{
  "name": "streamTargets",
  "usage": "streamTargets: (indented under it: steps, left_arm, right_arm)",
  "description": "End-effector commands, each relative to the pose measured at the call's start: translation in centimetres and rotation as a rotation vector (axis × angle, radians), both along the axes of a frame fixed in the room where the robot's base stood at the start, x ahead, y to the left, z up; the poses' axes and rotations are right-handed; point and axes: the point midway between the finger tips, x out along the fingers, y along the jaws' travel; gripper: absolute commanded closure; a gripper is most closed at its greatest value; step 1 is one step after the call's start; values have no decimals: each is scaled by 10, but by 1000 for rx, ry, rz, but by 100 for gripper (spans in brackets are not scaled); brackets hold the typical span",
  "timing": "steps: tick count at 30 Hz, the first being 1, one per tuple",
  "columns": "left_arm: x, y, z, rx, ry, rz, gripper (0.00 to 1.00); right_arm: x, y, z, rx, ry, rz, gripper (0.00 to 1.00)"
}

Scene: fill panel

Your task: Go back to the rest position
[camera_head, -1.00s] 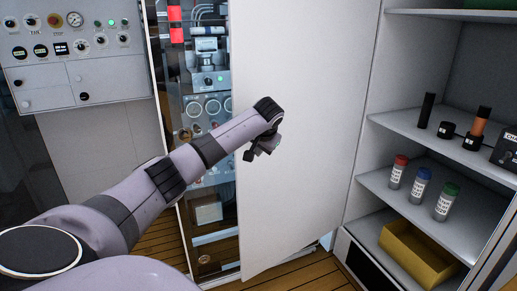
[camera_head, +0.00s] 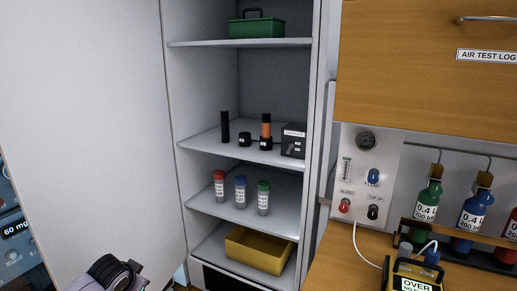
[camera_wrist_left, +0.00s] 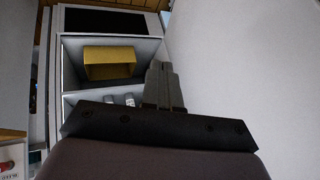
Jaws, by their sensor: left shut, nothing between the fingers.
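My left arm (camera_head: 112,274) shows only as a short piece at the bottom left of the head view; its fingers are not visible there. In the left wrist view my left gripper (camera_wrist_left: 162,84) has its fingers together with nothing between them. Beyond it are the cabinet shelves with the yellow bin (camera_wrist_left: 109,63) and the tops of some vials. The open white cabinet door (camera_head: 90,120) stands left of the shelves in the head view, and a pale panel fills the right of the wrist view. My right gripper is not in view.
The cabinet holds a green case (camera_head: 257,27), black and orange cylinders, red-, blue- and green-capped vials (camera_head: 240,192) and a yellow bin (camera_head: 258,250). At right are a gauge panel (camera_head: 366,180), hanging bottles (camera_head: 428,205) and a yellow device (camera_head: 413,275) on a wooden counter.

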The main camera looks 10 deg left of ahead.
Motion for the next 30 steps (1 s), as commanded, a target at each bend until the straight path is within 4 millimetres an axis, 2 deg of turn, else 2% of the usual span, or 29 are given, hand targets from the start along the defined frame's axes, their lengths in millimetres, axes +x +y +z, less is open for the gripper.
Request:
streamTargets:
  steps: [1, 6, 9, 15, 20, 24, 30]
  left_arm:
    - [-13, -24, -23, -31, -3, -44, 100]
    - [-56, -87, -69, -134, -51, -154, 100]
    - [-86, -119, -88, -196, -86, -193, 100]
    - [-149, -167, -108, -309, -165, -222, 100]
    - [-198, -188, -109, -371, -235, -205, 100]
    - [-232, -193, -104, -391, -284, -178, 100]
    - [-255, -193, -96, -395, -324, -154, 100]
  right_arm:
    - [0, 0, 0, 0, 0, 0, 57]
    - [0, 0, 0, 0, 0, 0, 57]
    - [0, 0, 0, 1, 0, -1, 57]
    - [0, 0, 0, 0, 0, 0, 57]
    - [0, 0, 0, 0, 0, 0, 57]
    - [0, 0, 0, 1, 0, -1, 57]
    - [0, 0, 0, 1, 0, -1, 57]
